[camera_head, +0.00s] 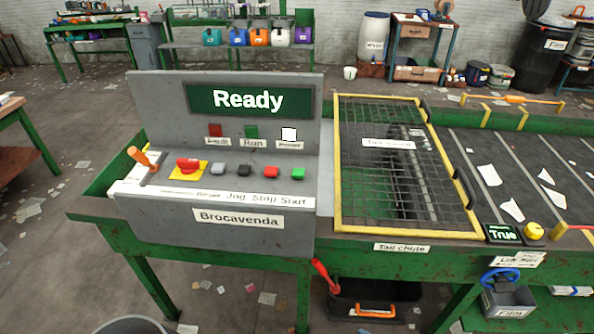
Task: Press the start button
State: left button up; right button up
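The start button (297,173) is a green button at the right end of the row on the grey control console (180,225), above the label "Start". A red button (270,172) sits just left of it, above "Stop". A black button (244,171) and a grey button (217,169) are further left. A red knob (187,165) on a yellow plate is beyond those. The display (248,100) reads "Ready". The white lamp (289,134) looks lit. Neither of my grippers is in view, and nothing covers the buttons.
An orange-handled lever (146,160) stands at the console's left end. A yellow-framed mesh guard (350,215) lies right of the console, with the dark belt (490,160) beyond. A grey bin (510,302) and a red-handled lever (325,276) are below. The space above the buttons is clear.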

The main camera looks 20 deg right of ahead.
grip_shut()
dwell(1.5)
